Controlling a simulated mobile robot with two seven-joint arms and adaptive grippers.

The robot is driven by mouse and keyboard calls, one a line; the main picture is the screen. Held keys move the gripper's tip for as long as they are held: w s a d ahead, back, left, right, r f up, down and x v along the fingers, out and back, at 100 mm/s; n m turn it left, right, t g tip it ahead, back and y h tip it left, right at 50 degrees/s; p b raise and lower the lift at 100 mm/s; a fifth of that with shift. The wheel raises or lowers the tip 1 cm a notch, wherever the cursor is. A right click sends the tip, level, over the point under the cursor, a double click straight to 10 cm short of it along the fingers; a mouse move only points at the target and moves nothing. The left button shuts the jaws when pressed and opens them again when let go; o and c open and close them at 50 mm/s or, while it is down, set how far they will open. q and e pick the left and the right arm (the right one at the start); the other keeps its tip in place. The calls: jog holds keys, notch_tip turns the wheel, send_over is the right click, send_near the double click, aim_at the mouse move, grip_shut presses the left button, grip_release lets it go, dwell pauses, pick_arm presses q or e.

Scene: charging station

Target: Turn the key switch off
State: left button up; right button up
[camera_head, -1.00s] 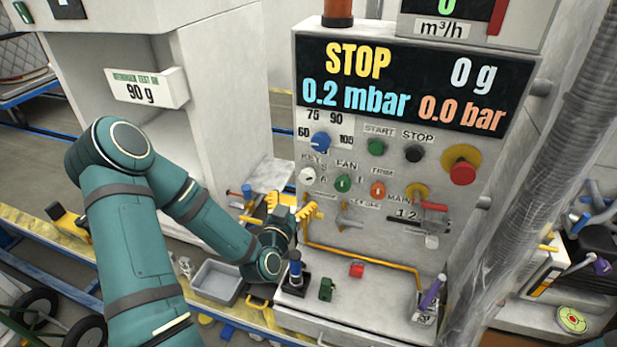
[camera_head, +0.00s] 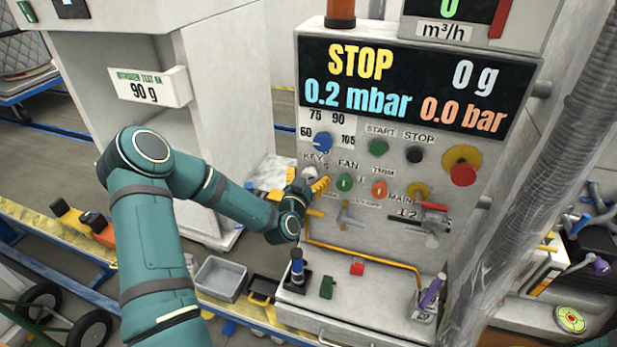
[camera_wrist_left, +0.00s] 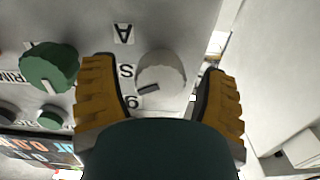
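The key switch (camera_head: 309,172) is a whitish round knob on the grey panel, under the KEY label and left of the green FAN knob (camera_head: 344,183). My left gripper (camera_head: 306,179) is in front of it and partly hides it. In the left wrist view the key switch (camera_wrist_left: 162,70) lies between the two yellow fingers of my left gripper (camera_wrist_left: 156,72). The fingers are apart, with gaps on both sides, so I see no grip. A dark slot or mark shows on the knob's lower edge there. My right gripper is out of view.
A blue knob (camera_head: 322,142) sits just above, and an orange TRIM knob (camera_head: 379,189) to the right. Yellow pipe (camera_head: 345,252) and valve levers are below. A ledge (camera_head: 390,295) with a blue-topped lever (camera_head: 297,262) juts out beneath. A white cabinet (camera_head: 235,110) stands left.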

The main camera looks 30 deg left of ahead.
pick_arm(q)
jog(key=c, duration=1)
jog(key=n+b, duration=0.5)
jog(key=n, duration=0.2)
jog(key=shift+b, duration=0.35)
jog(key=n+b, duration=0.2)
jog(key=n, duration=0.2)
jog(key=shift+r+n+b, duration=0.1)
jog(key=shift+n+b, duration=0.25)
jog(key=shift+n, duration=0.05)
jog(key=shift+a, duration=0.1)
jog(key=o, duration=1.2)
